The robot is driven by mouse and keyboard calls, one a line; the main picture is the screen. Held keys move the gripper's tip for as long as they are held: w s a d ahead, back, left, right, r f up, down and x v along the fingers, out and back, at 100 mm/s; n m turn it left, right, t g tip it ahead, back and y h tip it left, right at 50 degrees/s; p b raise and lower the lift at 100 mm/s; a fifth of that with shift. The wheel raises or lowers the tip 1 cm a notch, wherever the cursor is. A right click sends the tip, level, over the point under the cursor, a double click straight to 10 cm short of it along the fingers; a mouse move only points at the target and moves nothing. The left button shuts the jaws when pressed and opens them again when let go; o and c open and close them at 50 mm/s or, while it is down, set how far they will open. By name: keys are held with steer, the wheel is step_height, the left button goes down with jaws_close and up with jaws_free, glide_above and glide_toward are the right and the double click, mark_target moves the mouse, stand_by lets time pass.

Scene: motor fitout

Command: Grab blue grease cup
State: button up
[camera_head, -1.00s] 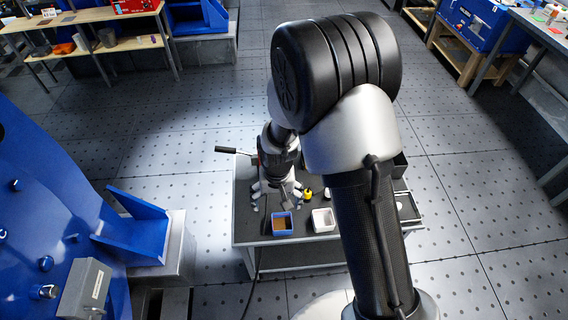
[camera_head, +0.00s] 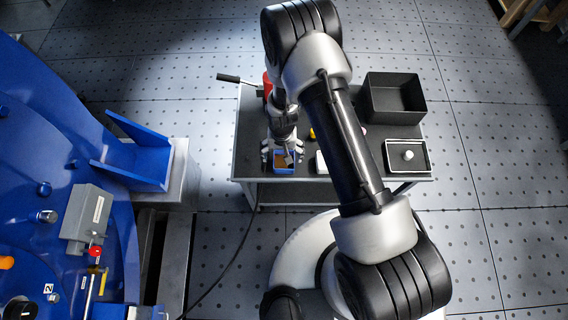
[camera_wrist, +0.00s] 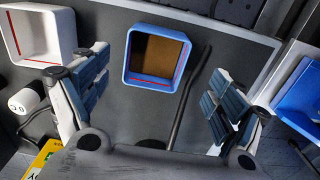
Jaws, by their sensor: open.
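The blue grease cup (camera_wrist: 157,57) is a square blue container with brown grease inside. In the wrist view it lies ahead of my gripper (camera_wrist: 160,105), between the lines of its two spread fingers and apart from them. The gripper is open and empty. In the head view the blue cup (camera_head: 284,167) sits near the front edge of the cart top, and my gripper (camera_head: 281,151) is just above it, partly covering its back side.
A white square cup (camera_wrist: 40,35) stands to one side of the blue cup. The cart (camera_head: 250,140) also bears a black bin (camera_head: 392,97), a tray with a white knob (camera_head: 407,156) and a yellow item (camera_head: 312,133). A blue machine (camera_head: 60,150) stands left.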

mark_target(284, 164)
steer(key=f, duration=0.2)
steer(key=f+b, duration=0.1)
steer(key=f, duration=0.1)
steer(key=f+b, duration=0.1)
steer(key=f, duration=0.1)
steer(key=shift+w+d, duration=0.2)
steer(key=shift+d, duration=0.1)
steer(key=shift+r, duration=0.1)
steer(key=shift+c, duration=0.3)
steer(key=c, duration=1.1)
